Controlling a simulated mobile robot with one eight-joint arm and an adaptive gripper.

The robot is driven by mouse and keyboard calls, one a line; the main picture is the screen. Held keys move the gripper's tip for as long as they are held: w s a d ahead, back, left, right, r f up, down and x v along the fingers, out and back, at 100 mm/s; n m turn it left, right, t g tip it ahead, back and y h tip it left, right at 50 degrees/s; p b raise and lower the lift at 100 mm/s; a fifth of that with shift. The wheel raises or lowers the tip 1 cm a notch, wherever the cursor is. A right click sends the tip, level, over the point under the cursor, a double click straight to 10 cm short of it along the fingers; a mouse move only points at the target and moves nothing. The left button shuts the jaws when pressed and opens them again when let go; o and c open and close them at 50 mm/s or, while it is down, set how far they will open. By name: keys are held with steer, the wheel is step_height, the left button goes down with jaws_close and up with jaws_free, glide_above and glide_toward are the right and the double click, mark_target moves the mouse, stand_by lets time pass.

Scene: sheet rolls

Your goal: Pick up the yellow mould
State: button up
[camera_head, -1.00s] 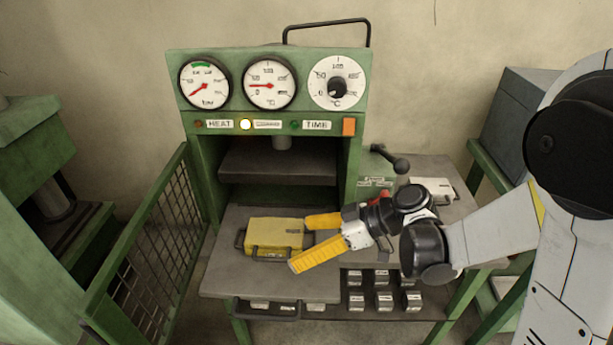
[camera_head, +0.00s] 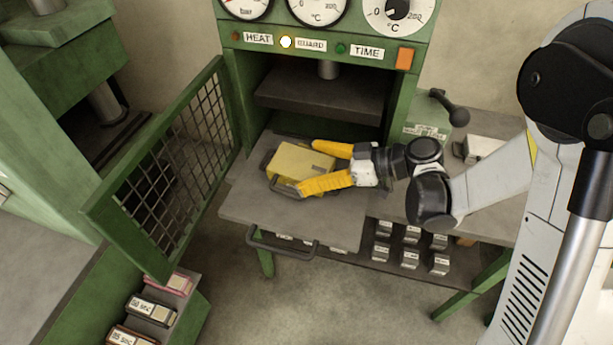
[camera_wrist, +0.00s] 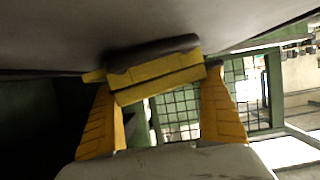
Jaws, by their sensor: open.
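The yellow mould (camera_head: 301,161) is a block with dark handles, lying on the grey pull-out plate (camera_head: 262,212) of the green press. My gripper (camera_head: 309,167) is at the mould's right side, with its yellow fingers open, one at the far side and one at the near side. In the wrist view the mould (camera_wrist: 156,78) lies between and ahead of the two spread fingers (camera_wrist: 160,108). I cannot tell whether either finger touches it. The near finger hides part of the mould in the head view.
The press opening (camera_head: 322,95) is behind the mould, with a dark upper platen above. A green mesh guard (camera_head: 180,160) stands open at the left. Several small labelled blocks (camera_head: 411,246) sit on a shelf below right. A black-knobbed lever (camera_head: 457,115) stands at the right.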

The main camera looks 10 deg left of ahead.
steer(key=shift+a+f, duration=0.45)
steer(key=shift+f, duration=0.15)
steer(key=c, duration=1)
steer(key=shift+w+a+f, duration=0.1)
steer(key=shift+a+f, duration=0.1)
steer(key=c, duration=0.3)
steer(key=shift+w+a+f, duration=0.15)
steer(key=shift+a, duration=0.1)
steer(key=shift+c, duration=0.2)
steer(key=shift+d+r, duration=0.1)
steer(key=shift+r, duration=0.15)
steer(key=shift+r, duration=0.15)
